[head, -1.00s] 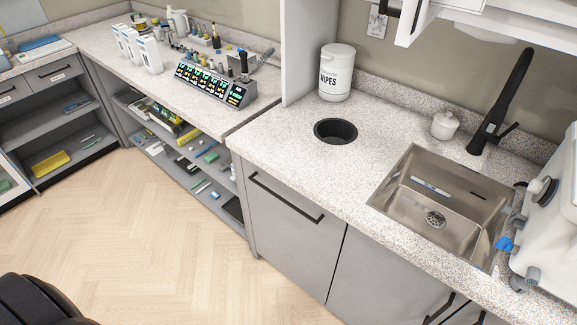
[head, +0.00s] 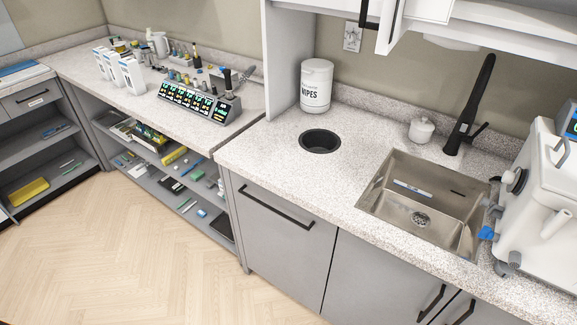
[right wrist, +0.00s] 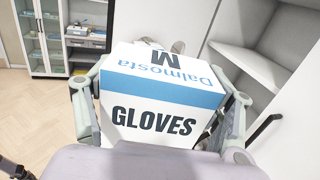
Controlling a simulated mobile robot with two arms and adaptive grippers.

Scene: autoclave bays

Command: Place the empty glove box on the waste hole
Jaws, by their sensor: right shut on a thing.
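The glove box (right wrist: 155,92), white with a blue band and the word GLOVES, fills the middle of the right wrist view. My right gripper (right wrist: 160,100) is shut on it, one finger on each side. Whether the box is empty cannot be seen. The waste hole (head: 320,141) is a round black-rimmed opening in the speckled counter in the head view, left of the sink. Neither gripper nor the box shows in the head view.
A white wipes tub (head: 316,86) stands behind the hole. The steel sink (head: 425,205), black faucet (head: 468,105) and a small white jar (head: 421,130) are to the right. A white machine (head: 540,200) stands at the far right. Counter around the hole is clear.

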